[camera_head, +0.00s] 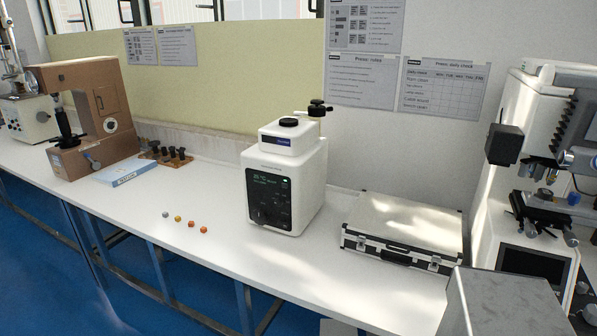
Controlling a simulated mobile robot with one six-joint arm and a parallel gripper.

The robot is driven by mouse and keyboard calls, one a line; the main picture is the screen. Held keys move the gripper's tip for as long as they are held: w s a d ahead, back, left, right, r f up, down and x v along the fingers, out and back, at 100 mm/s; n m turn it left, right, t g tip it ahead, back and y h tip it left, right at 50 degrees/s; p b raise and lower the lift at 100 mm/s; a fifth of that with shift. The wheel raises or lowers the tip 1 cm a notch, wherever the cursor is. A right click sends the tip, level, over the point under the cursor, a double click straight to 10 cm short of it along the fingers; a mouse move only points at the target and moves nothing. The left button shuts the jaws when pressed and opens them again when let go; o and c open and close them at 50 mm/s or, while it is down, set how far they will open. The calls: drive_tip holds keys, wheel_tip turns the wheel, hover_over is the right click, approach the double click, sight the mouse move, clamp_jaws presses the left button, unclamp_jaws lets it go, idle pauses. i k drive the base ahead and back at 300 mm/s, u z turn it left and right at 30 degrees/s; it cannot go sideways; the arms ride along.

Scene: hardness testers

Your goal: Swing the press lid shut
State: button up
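The white press (287,172) stands upright on the bench at the middle of the view. Its front has a dark panel with a lit display (269,198). A raised white block with a round black cap (289,123) sits on its top. A black knobbed part (318,108) stands on a short post at the top's back right, apart from the black cap; it looks like the lid swung aside, but it is small and I cannot be sure. My gripper is not in view.
A closed silver case (405,228) lies right of the press. A brown tester (95,110), a blue-white box (127,171) and a peg stand (167,156) are further left. A microscope-like tester (545,165) stands right. Bench front is mostly clear.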

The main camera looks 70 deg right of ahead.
sight(312, 111)
drive_tip(key=z, duration=5.1)
drive_tip(key=i, duration=0.1)
drive_tip(key=u, duration=3.3)
drive_tip(key=k, duration=0.55)
drive_tip(key=z, duration=0.4)
drive_tip(key=i, duration=0.5)
drive_tip(key=z, duration=0.15)
